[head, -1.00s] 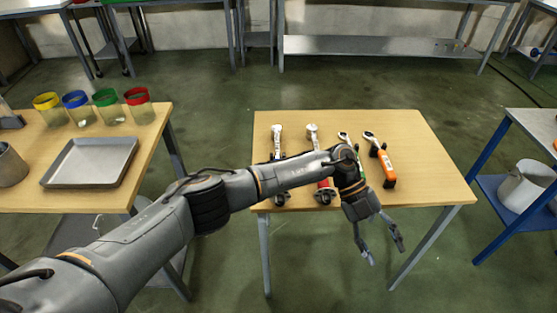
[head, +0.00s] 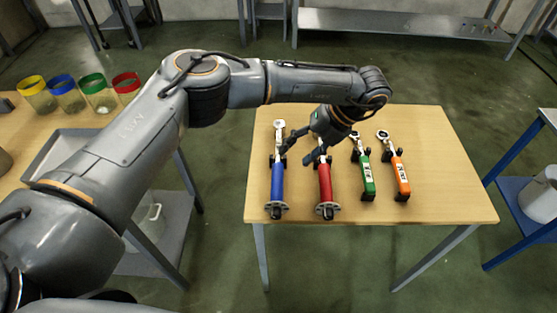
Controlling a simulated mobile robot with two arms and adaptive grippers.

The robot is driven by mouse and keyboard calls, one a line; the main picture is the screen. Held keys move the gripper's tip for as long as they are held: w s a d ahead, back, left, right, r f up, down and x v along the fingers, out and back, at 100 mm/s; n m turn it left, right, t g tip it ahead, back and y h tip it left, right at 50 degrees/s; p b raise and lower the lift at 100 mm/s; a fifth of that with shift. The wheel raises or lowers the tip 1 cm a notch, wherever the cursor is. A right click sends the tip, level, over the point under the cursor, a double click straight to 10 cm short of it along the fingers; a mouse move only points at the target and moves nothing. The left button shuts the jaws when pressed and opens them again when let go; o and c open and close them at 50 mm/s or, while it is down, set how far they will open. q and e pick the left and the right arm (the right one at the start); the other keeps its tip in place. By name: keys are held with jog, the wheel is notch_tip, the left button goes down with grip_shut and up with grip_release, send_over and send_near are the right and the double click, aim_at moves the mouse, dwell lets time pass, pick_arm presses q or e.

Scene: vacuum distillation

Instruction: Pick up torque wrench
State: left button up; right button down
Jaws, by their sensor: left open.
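Several wrench-like tools lie side by side on holders on the wooden table (head: 440,180). From left to right they have a blue handle (head: 277,184), a red handle (head: 325,183), a green handle (head: 367,179) and an orange handle (head: 401,178). I cannot tell which one the task means. My left gripper (head: 298,152) is open and empty, over the upper part of the blue and red tools. Its fingers point down and left, and it partly hides the head of the red tool. My right gripper is not in view.
On the left table (head: 100,121) stand jars with yellow (head: 31,85), blue, green and red rims, and a metal tray (head: 58,140) partly hidden by my left arm. A blue-framed cart (head: 515,208) with a white container (head: 540,197) is at the right. The wooden table's right side is clear.

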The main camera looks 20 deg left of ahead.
aim_at(281, 168)
pick_arm(q)
jog(key=x, duration=0.2)
jog(key=shift+a+f, duration=0.15)
jog(key=shift+f, duration=0.1)
jog(key=shift+a+f, duration=0.25)
jog(key=shift+f, duration=0.2)
jog(key=p+x, duration=0.1)
jog(key=x, duration=0.3)
jog(key=shift+w+f+p, duration=0.15)
jog(key=shift+f+p, duration=0.1)
jog(key=shift+p, duration=0.05)
jog(key=shift+a+f, duration=0.15)
jog(key=shift+f, duration=0.05)
jog(key=shift+c, duration=1)
grip_shut()
jog(key=shift+r, duration=0.1)
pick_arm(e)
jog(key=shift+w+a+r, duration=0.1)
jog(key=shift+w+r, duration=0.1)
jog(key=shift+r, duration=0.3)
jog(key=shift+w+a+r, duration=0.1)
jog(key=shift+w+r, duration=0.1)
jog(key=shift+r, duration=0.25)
